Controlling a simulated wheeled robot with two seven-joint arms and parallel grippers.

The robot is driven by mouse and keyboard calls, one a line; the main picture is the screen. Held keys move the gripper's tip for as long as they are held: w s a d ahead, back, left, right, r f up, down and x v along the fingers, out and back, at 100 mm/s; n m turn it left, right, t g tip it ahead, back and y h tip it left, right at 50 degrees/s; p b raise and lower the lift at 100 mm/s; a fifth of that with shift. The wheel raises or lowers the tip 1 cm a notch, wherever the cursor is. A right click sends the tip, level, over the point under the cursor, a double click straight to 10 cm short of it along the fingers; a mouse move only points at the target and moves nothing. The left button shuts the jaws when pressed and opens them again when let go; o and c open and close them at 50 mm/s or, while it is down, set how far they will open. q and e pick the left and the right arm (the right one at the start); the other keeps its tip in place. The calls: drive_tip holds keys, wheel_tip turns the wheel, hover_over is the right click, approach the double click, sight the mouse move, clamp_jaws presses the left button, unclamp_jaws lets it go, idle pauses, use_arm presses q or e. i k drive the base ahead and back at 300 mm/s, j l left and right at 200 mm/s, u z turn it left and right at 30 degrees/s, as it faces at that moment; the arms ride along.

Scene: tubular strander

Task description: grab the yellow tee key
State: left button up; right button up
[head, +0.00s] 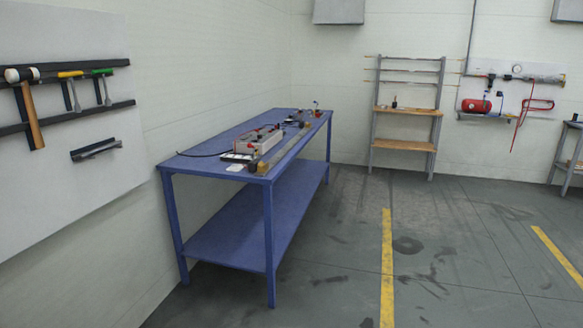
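A tool with a yellow cross handle (71,74), which looks like the yellow tee key, hangs on the wall board at the left of the head view. Its grey shaft points down in front of the dark rails. A similar tool with a green handle (102,71) hangs just to its right. A mallet (32,110) with a wooden handle and a black-and-white head hangs to its left. Neither of my grippers shows in the head view.
A blue workbench (225,211) stands along the wall right of the board, with equipment on top. A shelf rack (405,109) stands at the back. A red tank (476,105) sits on the back wall. The grey floor (340,240) right of the bench is open.

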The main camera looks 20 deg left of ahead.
sight(70, 74)
drive_tip(key=i+u, duration=0.3)
drive_tip(key=i, duration=0.25)
drive_tip(key=i+u, duration=0.25)
drive_tip(key=i, duration=0.3)
drive_tip(key=i+l+u, duration=0.15)
drive_tip(key=i+u, duration=0.15)
drive_tip(key=i, duration=0.25)
drive_tip(key=i+j+u, duration=0.2)
drive_tip(key=i+j, duration=0.2)
drive_tip(key=i+j+u, duration=0.25)
drive_tip(key=i, duration=0.25)
